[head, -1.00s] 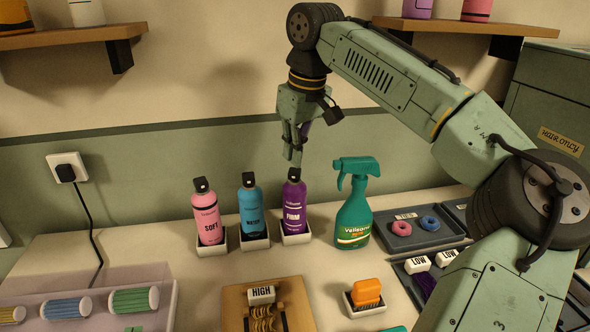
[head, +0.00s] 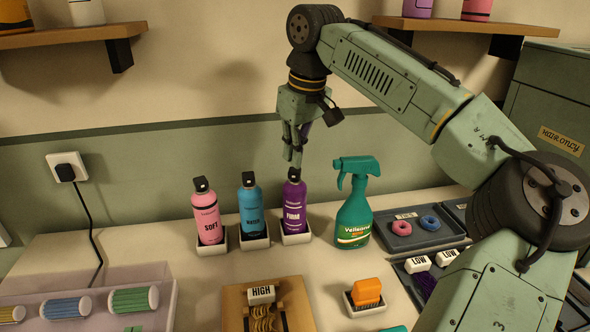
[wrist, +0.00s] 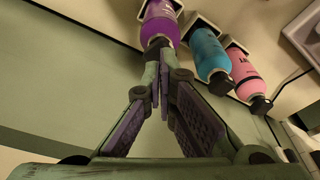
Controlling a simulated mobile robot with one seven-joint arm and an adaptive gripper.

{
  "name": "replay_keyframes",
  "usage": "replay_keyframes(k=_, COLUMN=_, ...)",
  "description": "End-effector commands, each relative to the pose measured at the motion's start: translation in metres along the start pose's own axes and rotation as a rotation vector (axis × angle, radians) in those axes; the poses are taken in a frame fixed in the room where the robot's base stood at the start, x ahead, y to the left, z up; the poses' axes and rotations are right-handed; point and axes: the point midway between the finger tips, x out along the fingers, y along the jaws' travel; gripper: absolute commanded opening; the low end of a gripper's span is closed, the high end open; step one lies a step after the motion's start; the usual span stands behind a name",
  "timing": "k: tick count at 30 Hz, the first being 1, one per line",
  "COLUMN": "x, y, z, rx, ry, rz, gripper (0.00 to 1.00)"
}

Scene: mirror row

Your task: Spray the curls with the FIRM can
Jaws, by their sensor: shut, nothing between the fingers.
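The purple FIRM can (head: 294,209) stands upright in a small white holder (head: 296,239) at the back of the counter. It also shows in the wrist view (wrist: 160,25), just past my fingertips. My gripper (head: 297,164) points down at the can's dark top, with its fingers together and empty. The fingertips are at or just above the top; I cannot tell whether they touch it. The curls appear to be the golden coils (head: 264,322) in a wooden stand under a HIGH label (head: 261,295) at the front; the frame cuts them off.
A pink SOFT can (head: 207,214) and a blue can (head: 250,207) stand left of the FIRM can. A teal spray bottle (head: 355,210) stands close on its right. An orange object (head: 366,291) sits front right. Trays lie farther right.

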Motion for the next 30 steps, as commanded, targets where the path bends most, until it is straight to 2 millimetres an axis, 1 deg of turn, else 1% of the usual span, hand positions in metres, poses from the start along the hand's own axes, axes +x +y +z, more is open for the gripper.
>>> replay_keyframes(k=23, x=0.016, y=0.000, z=0.003, rx=-0.001, ry=-0.001, rz=0.000, gripper=0.00)
replay_keyframes(k=26, x=0.015, y=0.000, z=0.003, rx=-0.001, ry=-0.001, rz=0.000, gripper=0.00)
replay_keyframes(k=30, x=0.004, y=0.000, z=0.001, rx=-0.001, ry=0.000, rz=-0.002, gripper=0.00)
